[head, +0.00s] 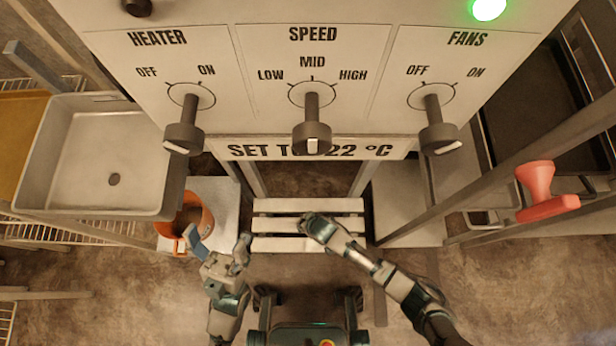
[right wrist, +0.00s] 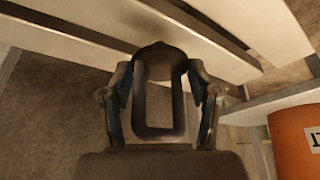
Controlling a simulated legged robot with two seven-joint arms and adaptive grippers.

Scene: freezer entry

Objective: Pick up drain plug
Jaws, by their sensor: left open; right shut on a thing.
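A dark drain plug (right wrist: 160,58) with a rounded end and a rectangular loop sits between my right gripper's fingers in the right wrist view. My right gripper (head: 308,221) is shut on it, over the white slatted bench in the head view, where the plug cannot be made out. My left gripper (head: 219,246) is open and empty, right of the orange bucket. A pale sink (head: 75,150) with a dark drain hole (head: 113,179) is at the left.
The orange bucket (head: 205,222) stands on a pale surface below the sink; an orange thing with a label (right wrist: 292,145) shows in the right wrist view. The slatted bench (head: 265,206) is under the control panel (head: 270,70).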

